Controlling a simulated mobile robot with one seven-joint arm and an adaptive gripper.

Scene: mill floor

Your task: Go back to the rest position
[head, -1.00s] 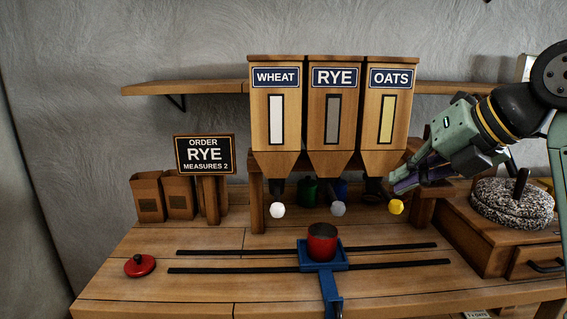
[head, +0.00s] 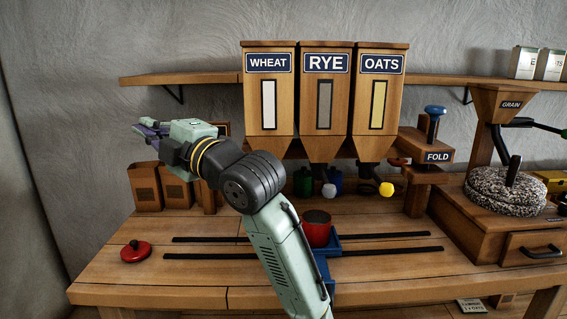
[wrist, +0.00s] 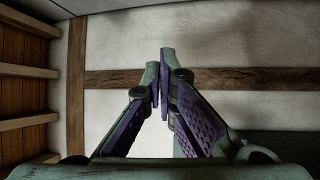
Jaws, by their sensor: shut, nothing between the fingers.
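My gripper (head: 147,127) is at the left of the head view, raised above the bench and pointing left. It is shut and empty; in the wrist view its fingers (wrist: 162,85) meet in front of a pale wall with timber beams. My arm crosses in front of the bench and hides most of the order sign. The red cup (head: 316,228) stands on the blue carriage (head: 330,244) below the rye hopper (head: 323,105), partly behind my arm.
The wheat hopper (head: 269,100) and oats hopper (head: 378,100) flank the rye one. A red lid (head: 136,251) lies at the bench's left, near two paper bags (head: 146,188). A grain mill (head: 505,190) stands at the right. Two dark rails (head: 400,252) cross the bench.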

